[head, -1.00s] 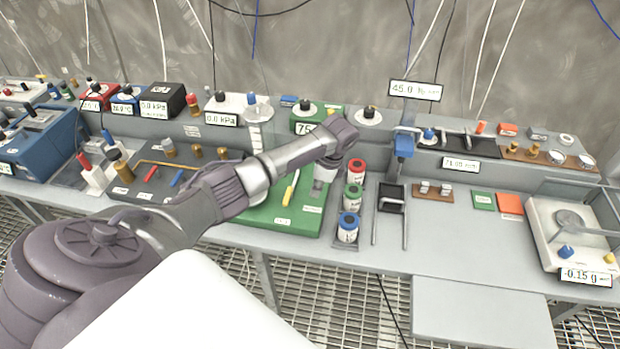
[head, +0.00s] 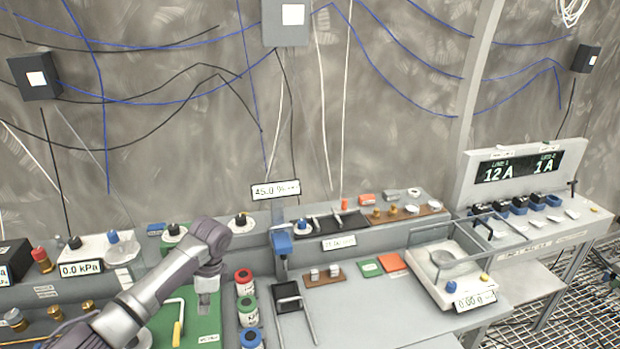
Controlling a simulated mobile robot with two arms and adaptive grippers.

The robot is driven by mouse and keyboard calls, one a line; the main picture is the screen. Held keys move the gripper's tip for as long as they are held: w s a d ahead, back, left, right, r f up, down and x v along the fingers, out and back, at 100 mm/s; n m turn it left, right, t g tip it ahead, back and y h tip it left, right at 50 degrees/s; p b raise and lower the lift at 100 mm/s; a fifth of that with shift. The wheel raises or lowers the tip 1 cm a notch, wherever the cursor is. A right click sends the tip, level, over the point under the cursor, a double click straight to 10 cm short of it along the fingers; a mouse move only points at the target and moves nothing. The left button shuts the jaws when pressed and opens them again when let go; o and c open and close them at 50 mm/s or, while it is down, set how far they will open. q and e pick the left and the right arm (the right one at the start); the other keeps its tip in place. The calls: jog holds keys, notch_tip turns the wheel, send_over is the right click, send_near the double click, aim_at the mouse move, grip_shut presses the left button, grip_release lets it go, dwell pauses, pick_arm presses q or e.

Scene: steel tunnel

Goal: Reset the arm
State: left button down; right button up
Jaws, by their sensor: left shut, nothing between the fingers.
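My left arm comes in from the lower left. Its wrist bends down, and my left gripper (head: 205,298) points downward over the green board (head: 204,328), left of the bottle with the red cap (head: 244,282). The gripper is small and partly hidden by the wrist; it is shut and holds nothing. A tool with a yellow handle (head: 177,333) lies on the green board to its left. My right gripper is not in view.
Bottles with green (head: 248,311) and blue (head: 251,338) caps stand close right of the gripper. Further right are a blue clamp stand (head: 282,243), a balance (head: 425,262) and a panel with current displays (head: 520,172).

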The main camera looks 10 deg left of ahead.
pick_arm(q)
jog(key=s+d+f+n+t+h, duration=0.1)
jog(key=s+d+f, duration=0.4)
jog(key=s+d, duration=0.3)
jog(key=s+d+f+n+t+h, duration=0.1)
jog(key=s+d+f+h, duration=0.1)
jog(key=s+d+f, duration=0.45)
jog(key=s+r+n+t, duration=0.2)
jog(key=s+r+n, duration=0.2)
jog(key=s, duration=0.4)
jog(key=s+r+n+t, duration=0.1)
jog(key=s+r+n, duration=0.3)
jog(key=s, duration=0.3)
notch_tip(320, 180, down, 30)
jog(key=s+g+b, duration=0.1)
jog(key=s+b, duration=0.1)
jog(key=b, duration=0.2)
jog(key=s+a+f+g+b, duration=0.1)
jog(key=s+a+f+b, duration=0.1)
jog(key=s+f, duration=1.4)
notch_tip(320, 180, down, 3)
jog(key=shift+s+a+r+g+y, duration=0.15)
jog(key=shift+s+g+y, duration=0.05)
jog(key=shift+g+y, duration=0.1)
